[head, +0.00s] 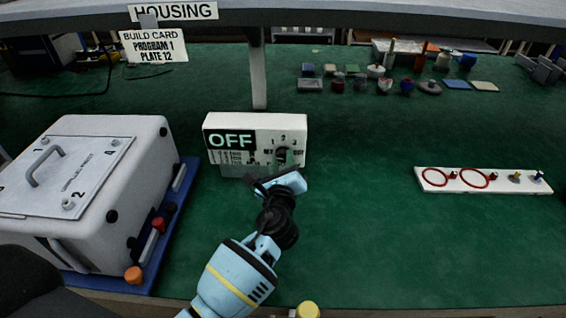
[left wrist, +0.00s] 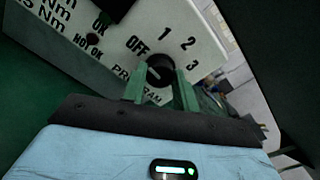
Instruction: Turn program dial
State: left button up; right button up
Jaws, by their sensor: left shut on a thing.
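The program dial (left wrist: 159,72) is a black round knob on the front of a white controller box (head: 257,124). In the left wrist view the labels OFF, 1, 2 and 3 curve around it, with PROGRAM printed below. The box's display reads OFF (head: 231,140) in green. My left gripper (left wrist: 160,85) is shut on the dial, its green fingers on either side of it. In the head view the left gripper (head: 285,165) hides part of the dial. The knob's exact pointing is hard to tell. My right gripper is not in view.
A white housing (head: 85,175) with a handled lid sits on a blue tray (head: 183,185) at left. A build card (head: 154,46) reads PROGRAM 1, PLATE 12. A white strip (head: 484,181) with red rings lies at right. Several small parts stand at the back. The mat between is clear.

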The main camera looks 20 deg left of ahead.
pick_arm(q)
jog(key=shift+n, duration=0.4)
jog(key=o, duration=1)
jog(key=shift+c, duration=0.2)
jog(key=shift+s, duration=0.1)
jog(key=v, duration=0.7)
jog(key=shift+s, duration=0.35)
jog(key=shift+d, duration=0.15)
